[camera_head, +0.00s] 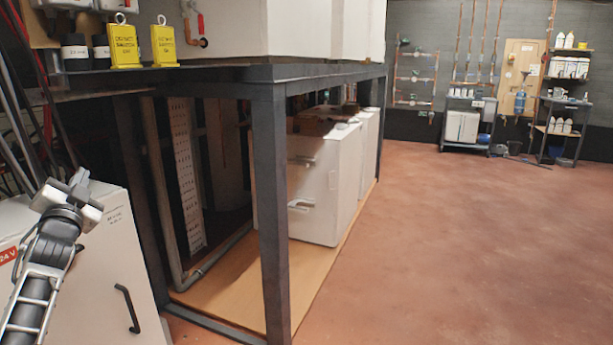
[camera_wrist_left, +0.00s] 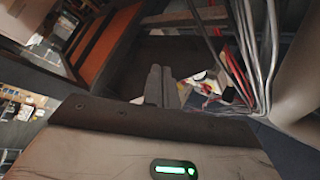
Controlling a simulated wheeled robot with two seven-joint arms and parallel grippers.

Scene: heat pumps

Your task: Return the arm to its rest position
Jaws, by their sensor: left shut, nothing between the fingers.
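My left arm comes in from the lower left of the head view. Its left gripper (camera_head: 76,180) is raised in front of the white cabinet with a black handle (camera_head: 120,270). In the left wrist view the two dark fingers of the gripper (camera_wrist_left: 161,72) lie together, with nothing seen between them. My right arm and right gripper are not in view.
A dark metal frame (camera_head: 270,200) stands right of the cabinet, with white units (camera_head: 315,190) on its wooden base. Yellow tags (camera_head: 124,45) stand on its top. Cables (camera_wrist_left: 250,50) hang close to the left gripper. The red floor (camera_head: 470,240) is clear at right.

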